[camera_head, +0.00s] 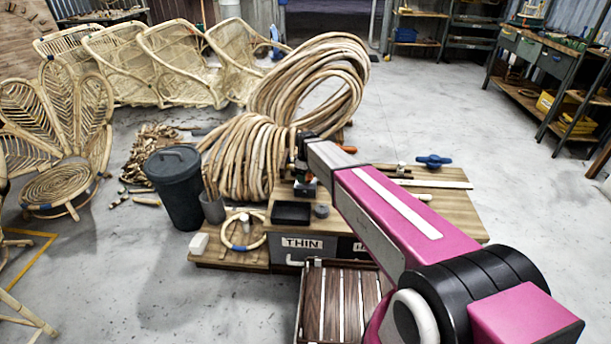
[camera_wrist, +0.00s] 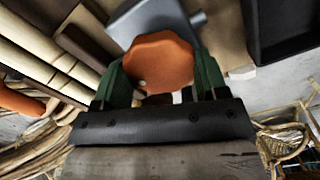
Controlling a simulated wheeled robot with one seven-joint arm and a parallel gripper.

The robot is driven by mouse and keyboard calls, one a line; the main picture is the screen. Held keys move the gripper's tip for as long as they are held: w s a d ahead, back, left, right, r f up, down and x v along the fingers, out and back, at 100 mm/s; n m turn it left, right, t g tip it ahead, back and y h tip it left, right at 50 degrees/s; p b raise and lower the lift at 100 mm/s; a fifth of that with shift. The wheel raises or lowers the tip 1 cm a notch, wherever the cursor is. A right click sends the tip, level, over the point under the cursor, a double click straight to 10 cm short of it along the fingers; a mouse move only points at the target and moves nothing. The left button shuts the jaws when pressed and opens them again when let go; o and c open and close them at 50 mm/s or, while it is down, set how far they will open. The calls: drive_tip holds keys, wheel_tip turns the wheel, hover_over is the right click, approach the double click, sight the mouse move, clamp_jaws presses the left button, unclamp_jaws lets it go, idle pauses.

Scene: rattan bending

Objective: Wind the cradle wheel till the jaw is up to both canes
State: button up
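My gripper (camera_wrist: 157,72) is over the wooden bench (camera_head: 455,205). In the wrist view its two green fingers stand on either side of an orange wheel (camera_wrist: 157,60) and appear to press on its rim. A grey block (camera_wrist: 150,22) with a short stub shows just beyond the wheel. Pale and dark lengths (camera_wrist: 42,58) run beside it at the left; I cannot tell which are the two canes. The gap between jaw and canes cannot be made out. In the head view my arm hides most of the wheel and cradle.
A black tray (camera_head: 291,213) lies on the bench, left of my arm. A blue clamp-like tool (camera_head: 434,161) lies at the bench's back right. Large cane coils (camera_head: 310,85) stand behind. A dark bin (camera_head: 176,190) stands at the left, and a slatted crate (camera_head: 340,300) in front.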

drive_tip(key=shift+m, duration=0.4)
drive_tip(key=m, duration=0.4)
drive_tip(key=shift+m, duration=0.4)
drive_tip(key=m, duration=1.1)
drive_tip(key=shift+m, duration=3)
drive_tip(key=o, duration=0.9)
